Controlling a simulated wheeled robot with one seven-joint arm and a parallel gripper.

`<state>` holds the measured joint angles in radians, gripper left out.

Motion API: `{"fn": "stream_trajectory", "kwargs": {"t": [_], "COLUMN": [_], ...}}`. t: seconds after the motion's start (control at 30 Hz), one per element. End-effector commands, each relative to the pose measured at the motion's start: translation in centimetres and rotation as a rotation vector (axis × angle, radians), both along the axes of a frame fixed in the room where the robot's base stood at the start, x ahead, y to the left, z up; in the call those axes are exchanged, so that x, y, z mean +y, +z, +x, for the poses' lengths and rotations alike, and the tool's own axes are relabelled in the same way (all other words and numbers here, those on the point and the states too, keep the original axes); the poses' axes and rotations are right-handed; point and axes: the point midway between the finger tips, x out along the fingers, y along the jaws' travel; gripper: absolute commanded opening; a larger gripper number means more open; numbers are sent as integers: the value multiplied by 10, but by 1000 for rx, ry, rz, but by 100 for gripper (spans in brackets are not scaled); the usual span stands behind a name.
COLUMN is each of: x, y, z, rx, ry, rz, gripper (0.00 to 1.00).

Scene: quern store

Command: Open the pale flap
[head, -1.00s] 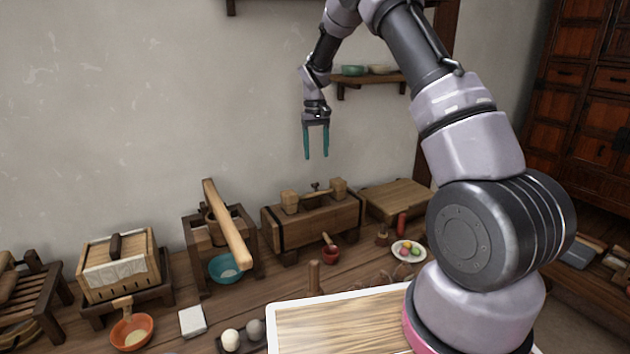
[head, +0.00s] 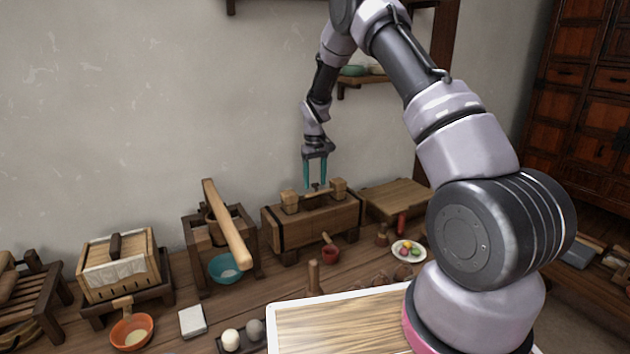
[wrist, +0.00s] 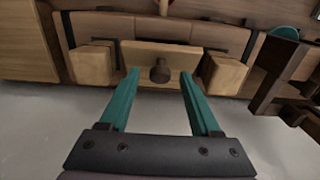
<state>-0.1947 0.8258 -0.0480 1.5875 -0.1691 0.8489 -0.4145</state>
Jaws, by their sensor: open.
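The pale flap (head: 308,195) is a light wooden panel between two wooden blocks on top of a long brown wooden chest (head: 318,222). In the wrist view the flap (wrist: 178,57) lies flat, with a dark round knob (wrist: 160,70) standing on it. My gripper (head: 315,187) is just above the flap, pointing down, with its teal fingers open. In the wrist view the open fingers (wrist: 159,74) are on either side of the knob, apart from it. I cannot tell whether the fingertips are level with the knob.
The blocks (wrist: 92,64) and (wrist: 226,72) flank the flap closely. A mortar with a long wooden handle (head: 228,225) stands left of the chest, and a low wooden box (head: 395,198) right of it. A shelf with bowls (head: 362,80) hangs above.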

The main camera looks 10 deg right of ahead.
Motion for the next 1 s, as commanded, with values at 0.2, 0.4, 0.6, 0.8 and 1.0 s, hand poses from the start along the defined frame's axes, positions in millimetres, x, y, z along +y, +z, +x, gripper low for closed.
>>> {"fn": "stream_trajectory", "kwargs": {"t": [0.2,0.4,0.6,0.8,1.0], "x": [0,0,0,0,0], "y": [-2,-2,-2,-2,-2], "z": [0,0,0,0,0], "rx": [-1,0,0,0,0], "ry": [0,0,0,-1,-1], "rz": [0,0,0,0,0], "gripper": [64,18,0,0,0]}}
